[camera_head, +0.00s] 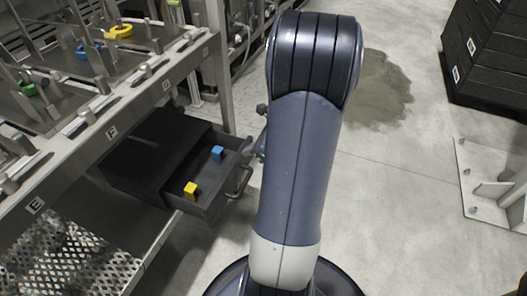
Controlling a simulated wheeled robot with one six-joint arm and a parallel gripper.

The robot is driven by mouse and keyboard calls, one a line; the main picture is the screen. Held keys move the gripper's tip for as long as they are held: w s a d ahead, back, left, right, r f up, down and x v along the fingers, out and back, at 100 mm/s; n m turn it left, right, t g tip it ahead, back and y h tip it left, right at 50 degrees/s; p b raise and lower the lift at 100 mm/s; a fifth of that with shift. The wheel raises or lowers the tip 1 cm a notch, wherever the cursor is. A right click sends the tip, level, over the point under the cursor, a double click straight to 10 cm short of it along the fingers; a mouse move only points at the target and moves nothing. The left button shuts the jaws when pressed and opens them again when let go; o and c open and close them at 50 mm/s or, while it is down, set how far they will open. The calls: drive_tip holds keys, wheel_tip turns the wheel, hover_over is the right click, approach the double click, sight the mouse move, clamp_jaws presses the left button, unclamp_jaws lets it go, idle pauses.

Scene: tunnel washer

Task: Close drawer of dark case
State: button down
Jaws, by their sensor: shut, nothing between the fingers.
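The dark case (152,146) sits on the lower level of the metal rack, below the rail marked with letters. Its drawer (222,181) is pulled out toward the right and stands open. A blue block (217,153) and a yellow block (191,190) lie in the drawer. The drawer's handle (241,184) is on its right front, close to my arm. My gripper (256,149) shows only in small part at the left edge of my arm link, near the drawer's far front corner. It is shut and holds nothing. My arm hides the rest, so contact with the drawer cannot be told.
The metal rack (113,125) with posts and coloured rings fills the left side. A perforated tray (75,262) is below it. Dark stacked crates (490,50) stand at the upper right. A metal bracket plate (490,185) is at the right. The floor between is clear, with a damp stain.

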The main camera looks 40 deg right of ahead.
drive_tip(key=w+a, duration=0.1)
drive_tip(key=w, duration=0.3)
drive_tip(key=w+a+p, duration=0.1)
drive_tip(key=w+a, duration=0.1)
drive_tip(key=w, duration=0.2)
drive_tip(key=w+a+p, duration=0.1)
drive_tip(key=w+a, duration=0.1)
drive_tip(key=w, duration=0.2)
drive_tip(key=shift+w+a, duration=0.1)
drive_tip(key=shift+w, duration=0.2)
